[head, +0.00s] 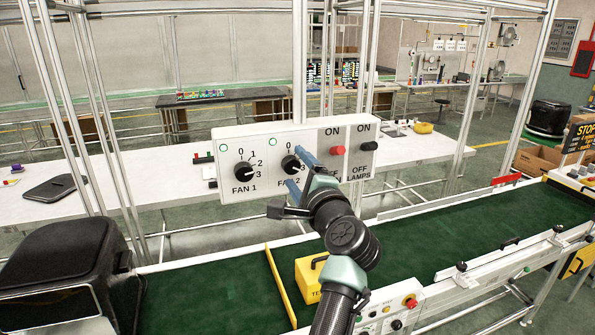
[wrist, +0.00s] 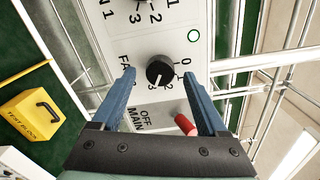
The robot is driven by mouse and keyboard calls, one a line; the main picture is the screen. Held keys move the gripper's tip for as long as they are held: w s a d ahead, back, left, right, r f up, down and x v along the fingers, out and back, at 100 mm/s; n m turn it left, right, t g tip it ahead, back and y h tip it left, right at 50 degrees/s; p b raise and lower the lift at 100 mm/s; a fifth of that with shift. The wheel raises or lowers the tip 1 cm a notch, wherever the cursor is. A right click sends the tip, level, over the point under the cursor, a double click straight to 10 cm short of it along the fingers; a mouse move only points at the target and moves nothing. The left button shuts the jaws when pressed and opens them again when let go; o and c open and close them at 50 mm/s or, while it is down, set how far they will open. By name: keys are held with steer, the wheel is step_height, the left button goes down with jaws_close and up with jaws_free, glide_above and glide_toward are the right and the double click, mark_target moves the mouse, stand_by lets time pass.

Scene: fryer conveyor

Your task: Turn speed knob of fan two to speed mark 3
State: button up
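The fan two knob (head: 290,165) is a round black knob on a white control panel (head: 222,143), with marks 0 to 3 around it. In the wrist view the knob (wrist: 160,71) lies between the two blue fingers of my gripper (wrist: 160,73). The gripper is open, with a visible gap on each side of the knob. In the head view my gripper (head: 296,168) is at the panel and partly hides the fan two marks. The knob's pale pointer seems to face the 3 side in the wrist view, but it is too small to be sure.
The fan 1 knob (head: 243,171) is left of fan two. Below are a green conveyor (head: 440,235), a yellow block (head: 308,279) and a black-hooded machine (head: 60,260).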

steer(key=b+v, duration=0.5)
steer(key=v, duration=0.8)
steer(key=shift+r, duration=0.1)
steer(key=s+a+r+n+t+h+b, duration=0.1)
steer(key=s+a+r+n+t+h, duration=0.1)
steer(key=s+r+n+t, duration=0.3)
steer(key=s+a+r+n+t+h+b, duration=0.2)
steer(key=s+r+n+t, duration=0.3)
steer(key=s+r+n, duration=0.7)
steer(key=s+r+h, duration=0.1)
steer(key=s+r, duration=0.2)
steer(key=shift+s+a+r+n+h, duration=0.25)
steer(key=shift+a+n+h, duration=0.05)
steer(key=shift+a, duration=0.1)
